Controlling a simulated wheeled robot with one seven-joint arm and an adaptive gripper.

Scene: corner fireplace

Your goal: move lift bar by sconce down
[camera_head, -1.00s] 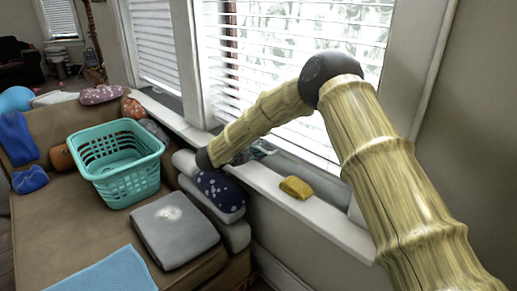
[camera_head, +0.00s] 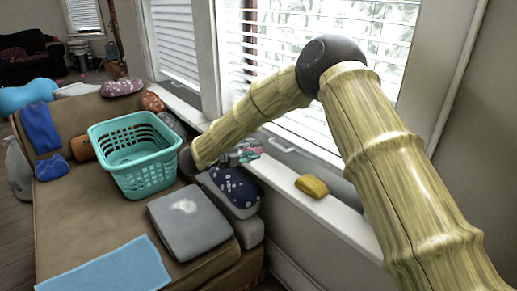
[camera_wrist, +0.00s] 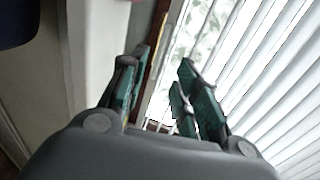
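A small white bar (camera_head: 281,146), which looks like a lift bar, is low on the window just above the sill in the head view. My gripper (camera_head: 243,152) is to the left of this bar, above the sill, partly hidden behind my arm. In the wrist view my gripper (camera_wrist: 160,88) has its teal-padded fingers spread apart with nothing between them. The window blind (camera_wrist: 270,85) is to the right of the fingers there. I cannot make out the lift bar in the wrist view. No sconce shows in either view.
A yellow sponge-like object (camera_head: 312,186) lies on the white window sill (camera_head: 345,216). A couch (camera_head: 105,215) below holds a teal basket (camera_head: 135,165), a grey cushion (camera_head: 190,221) and a dark dotted cushion (camera_head: 233,187). The wall at right is bare.

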